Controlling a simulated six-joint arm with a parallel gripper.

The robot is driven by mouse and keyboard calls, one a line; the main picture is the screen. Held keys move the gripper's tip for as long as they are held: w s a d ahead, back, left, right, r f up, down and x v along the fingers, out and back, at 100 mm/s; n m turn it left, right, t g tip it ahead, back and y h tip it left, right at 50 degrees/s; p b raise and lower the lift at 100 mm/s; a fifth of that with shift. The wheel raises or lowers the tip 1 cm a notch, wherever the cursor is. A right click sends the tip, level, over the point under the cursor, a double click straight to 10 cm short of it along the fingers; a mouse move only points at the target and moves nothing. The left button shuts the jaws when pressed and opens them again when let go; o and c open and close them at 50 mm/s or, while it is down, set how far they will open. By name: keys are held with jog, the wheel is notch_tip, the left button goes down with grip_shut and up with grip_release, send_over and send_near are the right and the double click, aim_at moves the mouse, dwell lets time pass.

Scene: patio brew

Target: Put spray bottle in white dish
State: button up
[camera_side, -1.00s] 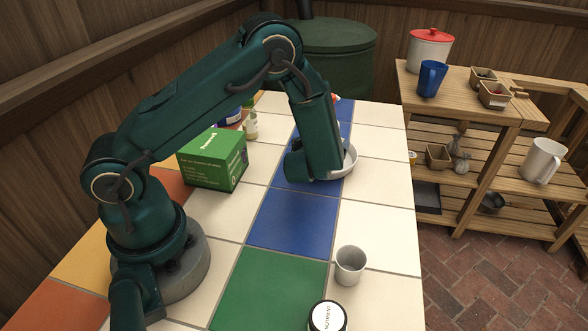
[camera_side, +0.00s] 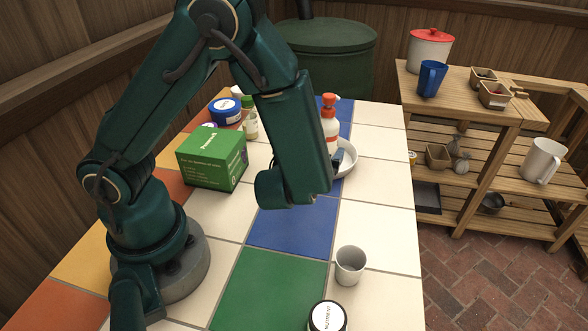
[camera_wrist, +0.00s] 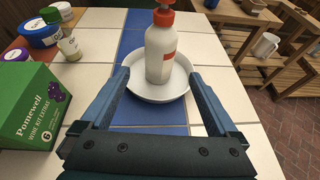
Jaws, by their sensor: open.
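The spray bottle (camera_side: 330,124) is white with an orange-red top and a red label patch. In the wrist view the bottle (camera_wrist: 160,48) stands upright inside the white dish (camera_wrist: 144,98). The dish (camera_side: 349,160) is partly hidden behind my arm in the side view. My gripper (camera_wrist: 162,78) is open, its two blue fingers spread on either side in front of the bottle, with the dish beyond and between them. Nothing is held. In the side view one fingertip (camera_side: 338,157) shows near the dish, and the rest of the gripper is hidden by my arm.
A green box (camera_side: 212,158) stands left of my arm, with a small green-capped bottle (camera_side: 250,118) and a blue-lidded tub (camera_side: 225,111) behind it. A grey cup (camera_side: 350,265) and a dark nutrient jar (camera_side: 327,317) stand at the front. Tiles between are clear.

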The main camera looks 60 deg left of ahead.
jog(key=s+a+r+n+g, duration=0.2)
jog(key=s+n+g, duration=0.2)
jog(key=s+n, duration=0.25)
jog(key=s+a+r+n+g, duration=0.1)
jog(key=s+a+n+g, duration=0.15)
jog(key=s+n, duration=0.45)
jog(key=s+d+r+n+t+h, duration=0.1)
jog(key=d+r+n+h, duration=0.4)
jog(key=n, duration=0.9)
jog(key=d+t+h, duration=0.1)
jog(key=d+h, duration=0.2)
jog(key=d, duration=0.2)
jog(key=shift+s+d+r+h, duration=0.25)
jog(key=shift+d+r+h, duration=0.1)
jog(key=shift+r+h, duration=0.05)
